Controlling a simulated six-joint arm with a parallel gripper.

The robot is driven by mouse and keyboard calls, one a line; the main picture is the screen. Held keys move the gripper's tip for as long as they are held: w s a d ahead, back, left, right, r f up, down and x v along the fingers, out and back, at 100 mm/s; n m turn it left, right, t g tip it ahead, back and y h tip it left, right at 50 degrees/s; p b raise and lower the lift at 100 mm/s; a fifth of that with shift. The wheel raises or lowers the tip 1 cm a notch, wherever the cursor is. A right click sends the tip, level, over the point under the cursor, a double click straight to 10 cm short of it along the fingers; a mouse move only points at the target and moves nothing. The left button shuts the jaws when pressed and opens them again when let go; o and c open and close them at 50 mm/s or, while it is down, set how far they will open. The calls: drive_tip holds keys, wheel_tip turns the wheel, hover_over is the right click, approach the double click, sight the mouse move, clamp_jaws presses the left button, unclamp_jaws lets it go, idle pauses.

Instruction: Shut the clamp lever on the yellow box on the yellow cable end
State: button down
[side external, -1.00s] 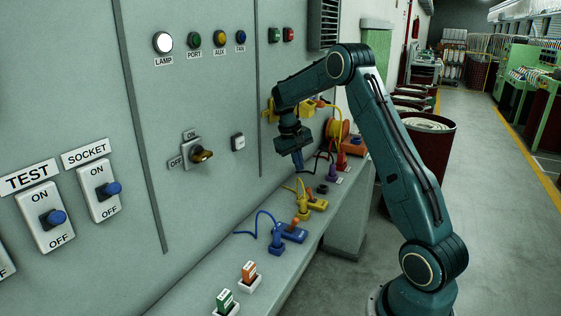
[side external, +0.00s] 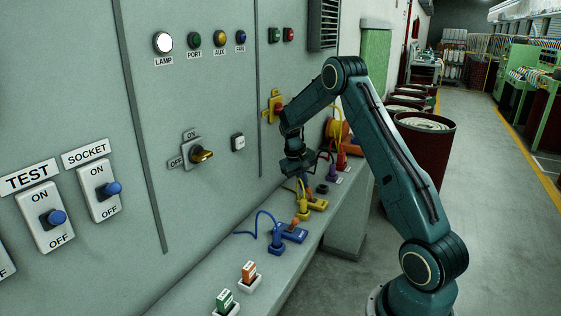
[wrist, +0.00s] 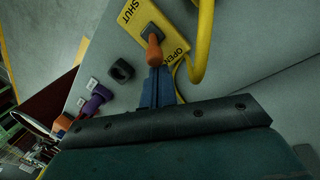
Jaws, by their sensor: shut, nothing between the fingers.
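The yellow box (side external: 318,204) sits on the grey ledge beside the yellow cable end (side external: 304,209). In the wrist view the yellow box (wrist: 174,43) carries the words SHUT and OPEN, with an orange lever (wrist: 154,50) standing out of a dark slot between them. My gripper (side external: 303,184) is shut and empty, low over the yellow box. In the wrist view its blue fingertips (wrist: 157,70) are right at the lever's orange end; I cannot tell whether they touch it. The yellow cable (wrist: 203,40) curves past the box's OPEN side.
A blue box (side external: 294,233) and blue plug (side external: 277,241) are nearer the camera on the ledge (side external: 222,273). The grey panel wall rises behind.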

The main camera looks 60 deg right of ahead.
sight(313, 199)
drive_tip(key=shift+s+r+t, duration=0.25)
drive_tip(key=shift+s+t, duration=0.15)
drive_tip(key=shift+t, duration=0.3)
idle(0.4)
drive_tip(key=shift+s+r+t, duration=0.2)
drive_tip(key=shift+s+t, duration=0.2)
drive_tip(key=shift+t, duration=0.3)
drive_tip(key=s+t, duration=0.2)
drive_tip(key=t, duration=0.1)
drive_tip(key=shift+r+m, duration=0.2)
drive_tip(key=shift+m, duration=0.1)
drive_tip(key=shift+s, duration=0.15)
drive_tip(key=shift+r, duration=0.25)
drive_tip(key=shift+r, duration=0.55)
